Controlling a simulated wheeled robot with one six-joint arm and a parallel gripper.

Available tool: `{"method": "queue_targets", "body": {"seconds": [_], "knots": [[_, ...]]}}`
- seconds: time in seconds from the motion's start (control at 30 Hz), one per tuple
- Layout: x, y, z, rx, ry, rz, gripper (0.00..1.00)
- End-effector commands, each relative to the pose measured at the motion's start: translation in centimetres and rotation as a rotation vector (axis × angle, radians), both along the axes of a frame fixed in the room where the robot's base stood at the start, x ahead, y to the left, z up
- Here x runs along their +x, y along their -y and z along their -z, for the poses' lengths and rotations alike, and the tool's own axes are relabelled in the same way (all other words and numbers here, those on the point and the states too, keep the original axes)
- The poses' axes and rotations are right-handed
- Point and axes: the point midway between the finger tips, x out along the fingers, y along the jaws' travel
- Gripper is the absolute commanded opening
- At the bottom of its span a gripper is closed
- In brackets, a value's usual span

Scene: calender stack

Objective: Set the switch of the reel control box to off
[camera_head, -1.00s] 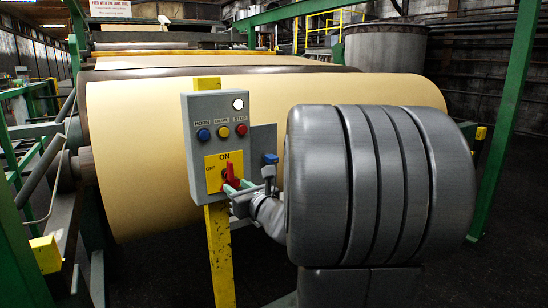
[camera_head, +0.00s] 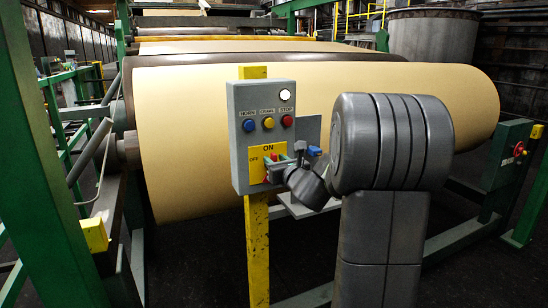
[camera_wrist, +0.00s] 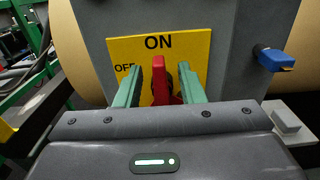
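The grey reel control box (camera_head: 240,135) stands on a yellow post; its front also shows in the wrist view (camera_wrist: 225,50). Its lower yellow plate (camera_head: 257,153) is marked ON at the top and OFF at the upper left. The red switch handle (camera_wrist: 160,84) points up toward ON. My gripper (camera_wrist: 160,88) is at the switch, with one green finger on each side of the handle. A gap shows on the left; the right finger is very close to the handle, and contact there is unclear. In the head view my gripper (camera_head: 280,167) partly hides the handle.
Blue, yellow and red buttons (camera_head: 268,123) and a white lamp (camera_head: 285,95) sit above the switch. A blue lever (camera_wrist: 275,60) sticks out at the box's right side. A large tan roll (camera_head: 190,130) is close behind. A green box (camera_head: 508,155) stands at the far right.

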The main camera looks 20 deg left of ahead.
Motion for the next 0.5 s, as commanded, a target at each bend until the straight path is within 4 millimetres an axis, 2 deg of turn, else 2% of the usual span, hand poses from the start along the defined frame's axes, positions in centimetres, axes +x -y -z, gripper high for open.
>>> {"method": "queue_targets", "body": {"seconds": [0.2, 0.5], "knots": [[1.09, -1.34, -0.04, 0.0, 0.0, -0.001, 0.35], [1.23, -1.47, 0.01, 0.0, 0.0, 0.0, 0.35]]}}
